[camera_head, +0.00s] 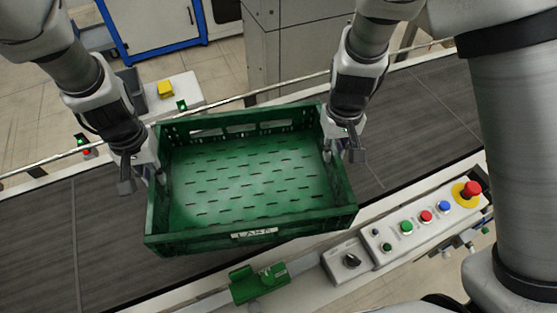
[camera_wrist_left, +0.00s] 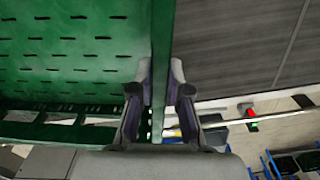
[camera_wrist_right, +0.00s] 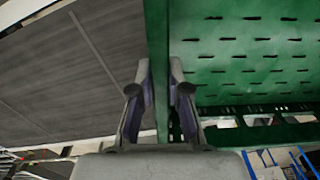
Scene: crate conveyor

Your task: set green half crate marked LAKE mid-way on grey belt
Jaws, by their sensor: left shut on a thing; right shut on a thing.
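The green half crate (camera_head: 250,239) is empty and carries a white label that seems to read LAKE on its near wall. In the head view it appears over the grey belt (camera_head: 420,120), turned slightly against the belt's direction. Whether it touches the belt or hangs above it I cannot tell. My left gripper (camera_head: 143,178) is shut on the crate's left wall, and the left wrist view shows that wall (camera_wrist_left: 162,60) between its fingers. My right gripper (camera_head: 340,148) is shut on the right wall, which shows between its fingers in the right wrist view (camera_wrist_right: 157,60).
A control panel (camera_head: 425,219) with coloured buttons and a red emergency stop (camera_head: 472,188) lines the belt's near side. A green bracket (camera_head: 260,283) sits at the near edge. A metal rail (camera_head: 225,104) runs along the far side. Bare belt shows left and right of the crate.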

